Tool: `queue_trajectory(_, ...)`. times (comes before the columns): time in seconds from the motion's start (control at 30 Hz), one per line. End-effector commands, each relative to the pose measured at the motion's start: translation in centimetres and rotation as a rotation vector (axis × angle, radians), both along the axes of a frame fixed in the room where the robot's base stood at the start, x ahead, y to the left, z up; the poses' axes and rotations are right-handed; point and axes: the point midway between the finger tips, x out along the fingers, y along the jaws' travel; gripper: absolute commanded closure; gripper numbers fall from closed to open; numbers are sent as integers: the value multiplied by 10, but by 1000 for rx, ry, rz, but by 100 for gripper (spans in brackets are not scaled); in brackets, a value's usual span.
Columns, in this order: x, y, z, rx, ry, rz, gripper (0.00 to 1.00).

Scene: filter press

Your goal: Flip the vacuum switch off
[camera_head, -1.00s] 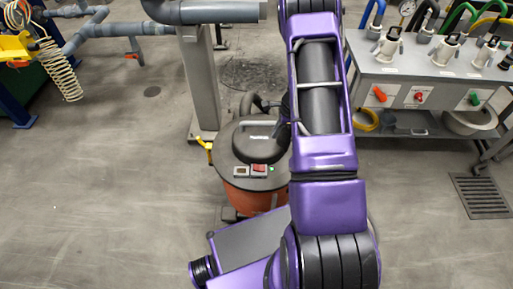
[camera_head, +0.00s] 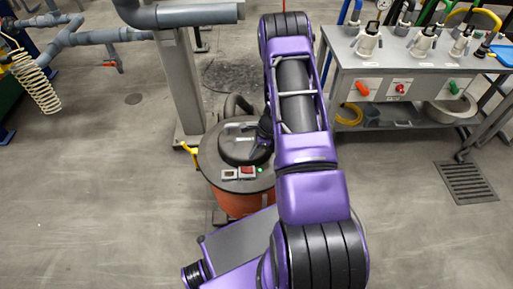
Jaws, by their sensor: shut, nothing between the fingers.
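The vacuum is an orange drum with a dark round lid (camera_head: 240,150), standing on the floor left of my purple arm. On the front of its lid is a red switch (camera_head: 247,171) on a pale plate. A small green light (camera_head: 260,169) glows just right of the switch. I cannot make out which way the rocker is tilted. My arm rises close on the right of the vacuum and bends at the top of the view. A dark part of my arm shows near the lid's right edge. My gripper's fingers are hidden behind the arm.
A grey post (camera_head: 182,85) with pipes stands behind the vacuum. A yellow handle (camera_head: 190,150) is at the vacuum's left. A metal bench (camera_head: 400,72) with valves and coloured knobs stands at the right. A floor drain (camera_head: 467,182) lies below it. The left floor is clear.

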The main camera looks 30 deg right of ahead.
Motion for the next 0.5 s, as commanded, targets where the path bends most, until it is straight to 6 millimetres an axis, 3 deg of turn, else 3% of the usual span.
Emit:
queue_trajectory(0.03, 1, 5, -13, 2, 2, 1, 100)
queue_trajectory(0.2, 6, 14, -43, 0, 1, 0, 100)
queue_trajectory(0.5, 9, 22, -66, -1, -1, 1, 100)
